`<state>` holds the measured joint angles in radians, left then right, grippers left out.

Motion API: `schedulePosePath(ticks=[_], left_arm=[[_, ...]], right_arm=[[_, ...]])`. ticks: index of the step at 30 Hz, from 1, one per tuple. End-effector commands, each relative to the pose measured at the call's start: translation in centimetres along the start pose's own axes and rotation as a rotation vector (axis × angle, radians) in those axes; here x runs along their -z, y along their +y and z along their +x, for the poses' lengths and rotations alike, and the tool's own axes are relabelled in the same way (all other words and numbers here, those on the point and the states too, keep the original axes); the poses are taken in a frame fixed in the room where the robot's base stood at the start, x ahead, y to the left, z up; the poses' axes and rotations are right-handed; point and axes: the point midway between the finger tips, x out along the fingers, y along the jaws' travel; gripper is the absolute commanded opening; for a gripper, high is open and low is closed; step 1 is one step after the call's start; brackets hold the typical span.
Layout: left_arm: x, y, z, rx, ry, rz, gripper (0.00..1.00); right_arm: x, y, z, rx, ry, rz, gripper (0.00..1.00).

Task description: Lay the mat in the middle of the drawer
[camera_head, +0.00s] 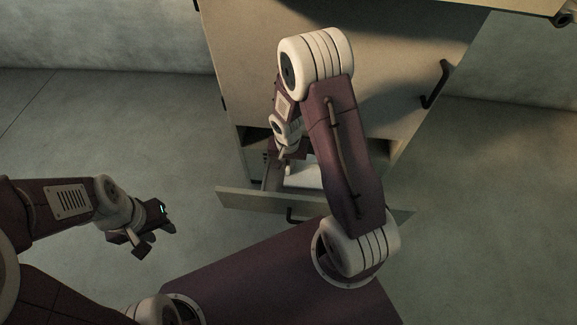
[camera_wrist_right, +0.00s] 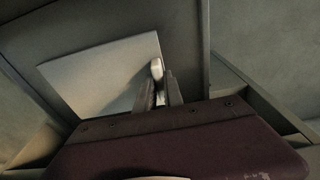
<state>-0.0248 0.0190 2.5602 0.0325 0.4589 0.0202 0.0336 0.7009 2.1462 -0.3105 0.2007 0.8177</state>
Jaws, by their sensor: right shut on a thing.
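The drawer (camera_head: 245,199) is pulled out low on the cabinet, with a dark handle on its front. The mat (camera_wrist_right: 95,75) is a pale flat square; in the head view a white part of it (camera_head: 303,176) shows inside the drawer, partly hidden by my right arm. My right gripper (camera_wrist_right: 160,90) is inside the drawer (camera_wrist_right: 205,50), shut on the mat at its right edge. It also shows in the head view (camera_head: 285,163). I cannot tell whether the mat touches the drawer floor. My left gripper (camera_head: 148,240) is open and empty, over the floor left of the drawer.
The beige cabinet (camera_head: 245,60) stands behind the drawer, with a dark handle (camera_head: 436,85) on its right side. The grey floor (camera_head: 100,120) at the left is clear.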

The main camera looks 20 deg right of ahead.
Motion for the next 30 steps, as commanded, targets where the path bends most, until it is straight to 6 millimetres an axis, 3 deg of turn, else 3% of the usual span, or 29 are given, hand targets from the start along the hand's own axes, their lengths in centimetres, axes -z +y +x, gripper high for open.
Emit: schedulePosePath(ticks=[10, 11, 12, 22, 26, 30], left_arm=[[0.0, 0.0, 0.5, 0.000, 0.000, 0.000, 0.36], [0.0, 0.0, 0.3, 0.000, 0.000, 0.000, 0.36], [0.0, 0.0, 0.3, 0.000, 0.000, 0.000, 0.36], [0.0, 0.0, 0.1, 0.000, 0.000, 0.000, 0.36], [0.2, 0.0, -1.6, 0.000, 0.000, 0.000, 0.36], [0.4, 0.1, -4.2, 0.000, 0.000, 0.000, 0.36]], right_arm=[[0.0, 0.0, 0.5, 0.001, 0.001, 0.000, 0.00], [0.0, 0.0, 0.3, 0.001, 0.001, 0.000, 0.20], [0.0, 0.0, 0.3, 0.001, 0.001, 0.000, 0.32], [0.0, 0.0, 0.1, 0.001, 0.001, 0.000, 0.34], [0.1, 0.0, -2.2, 0.002, 0.003, 0.000, 0.34], [0.2, -0.1, -6.3, 0.003, 0.004, 0.000, 0.34]])
